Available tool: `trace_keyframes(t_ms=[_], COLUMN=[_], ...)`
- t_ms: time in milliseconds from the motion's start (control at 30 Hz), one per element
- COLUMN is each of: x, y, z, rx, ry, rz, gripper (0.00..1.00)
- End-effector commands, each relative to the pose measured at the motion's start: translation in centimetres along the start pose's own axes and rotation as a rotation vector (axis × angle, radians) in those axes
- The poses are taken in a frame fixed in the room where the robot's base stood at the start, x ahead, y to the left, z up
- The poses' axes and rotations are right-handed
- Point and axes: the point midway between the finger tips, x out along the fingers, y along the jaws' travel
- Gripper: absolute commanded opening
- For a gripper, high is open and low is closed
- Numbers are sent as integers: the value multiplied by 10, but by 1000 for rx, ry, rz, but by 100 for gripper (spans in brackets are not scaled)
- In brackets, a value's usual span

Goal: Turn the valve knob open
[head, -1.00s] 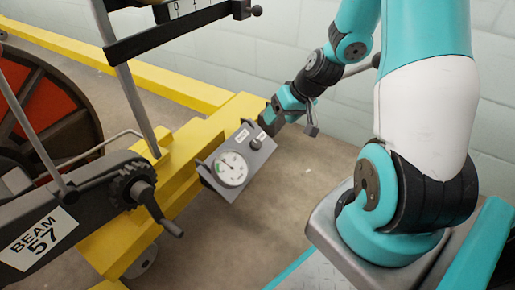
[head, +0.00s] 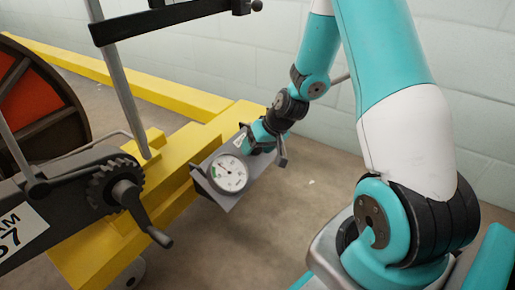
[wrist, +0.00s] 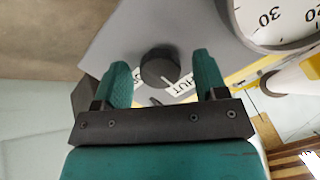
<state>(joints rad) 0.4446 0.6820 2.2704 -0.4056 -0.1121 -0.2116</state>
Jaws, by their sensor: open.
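The valve knob (wrist: 159,68) is a dark round knob on a grey panel (wrist: 110,50) in the wrist view. A white label (wrist: 181,85) reading "HUT" lies beside it at right, and another label is partly hidden behind the left finger. My gripper (wrist: 162,75) is open, with one teal finger on each side of the knob; I cannot tell whether they touch it. In the head view my gripper (head: 247,139) is at the panel's upper right and hides the knob. The gauge (head: 229,174) is on the same panel.
The panel is mounted on a yellow beam (head: 190,145). A black crank handle (head: 140,210) and gear stand to the left, beside the dark arm with a numbered label (head: 15,232). Open floor (head: 290,215) lies right of the panel.

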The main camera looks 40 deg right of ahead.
Motion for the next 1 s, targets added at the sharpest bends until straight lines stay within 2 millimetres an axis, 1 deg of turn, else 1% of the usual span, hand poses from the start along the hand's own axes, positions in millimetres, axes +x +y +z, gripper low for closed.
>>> trace_keyframes(t_ms=[67,100,167,200,267,300,500,667,867,1000], x=[0,0,0,0,0,0,-1,-3,-5,-6], y=[0,0,0,0,0,0,0,-1,-1,-1], z=[0,0,0,0,0,0,0,-1,-1,-1], rx=[0,0,0,0,0,0,9,54,177,298], ry=[0,0,0,0,0,0,-1,-1,-3,-4], rz=[0,0,0,0,0,0,-1,-7,-24,-39], gripper=[66,57,43,34,20,17,17,17,17,17])
